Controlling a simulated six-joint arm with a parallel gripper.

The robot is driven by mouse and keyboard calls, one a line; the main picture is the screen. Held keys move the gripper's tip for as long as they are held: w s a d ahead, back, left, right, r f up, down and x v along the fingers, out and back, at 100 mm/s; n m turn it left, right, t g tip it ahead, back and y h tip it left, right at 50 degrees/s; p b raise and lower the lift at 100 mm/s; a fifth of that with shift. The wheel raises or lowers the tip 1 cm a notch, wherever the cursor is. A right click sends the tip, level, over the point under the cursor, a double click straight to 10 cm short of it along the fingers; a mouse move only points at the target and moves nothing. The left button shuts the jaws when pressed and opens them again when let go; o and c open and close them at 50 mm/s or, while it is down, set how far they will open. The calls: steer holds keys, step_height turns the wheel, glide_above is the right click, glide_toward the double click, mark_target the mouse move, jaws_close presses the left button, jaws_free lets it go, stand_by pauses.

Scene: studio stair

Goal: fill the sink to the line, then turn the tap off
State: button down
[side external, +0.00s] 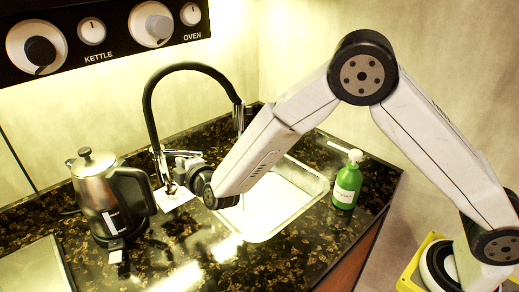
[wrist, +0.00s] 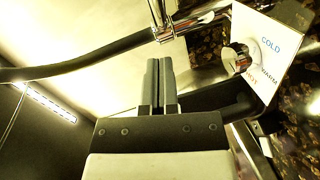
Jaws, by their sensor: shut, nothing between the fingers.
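The sink (side external: 302,177) is a pale square basin set in the dark counter, partly hidden by my arm. I cannot make out a fill line or the water level. The tap (side external: 147,103) has a black arched hose and a chrome spout hanging over the sink. In the wrist view its chrome body (wrist: 195,25) is beyond my fingertips. A card (wrist: 283,35) marked COLD, WARM and HOT lies right of them, with a round chrome part (wrist: 238,57) over its edge. My gripper (wrist: 158,62) is shut and empty, close to the tap's base. Its fingertips are hard to make out in the side view.
A steel kettle (side external: 92,185) with a black handle stands left of the tap. A green bottle (side external: 346,186) with a pale cap stands right of the sink. A panel with KETTLE and OVEN knobs (side external: 100,40) is on the back wall. The front counter (side external: 270,265) is clear.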

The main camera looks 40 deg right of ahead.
steer(key=shift+w+d+f, duration=0.25)
steer(key=shift+w+d, duration=0.3)
steer(key=shift+d, duration=0.15)
steer(key=shift+w+d+f, duration=0.2)
steer(key=shift+w+d, duration=0.35)
steer(key=shift+d, duration=0.15)
steer(key=shift+w+d, duration=0.35)
steer(key=shift+d, duration=0.2)
steer(key=shift+w+d, duration=0.3)
steer(key=shift+d, duration=0.2)
steer(key=shift+s+a, duration=0.25)
steer(key=shift+a, duration=0.1)
glide_toward(191, 152)
steer(key=s+a, duration=0.2)
steer(key=shift+s+r, duration=0.25)
steer(key=shift+s, duration=0.3)
steer(key=shift+s+r, duration=0.3)
steer(key=shift+s, duration=0.25)
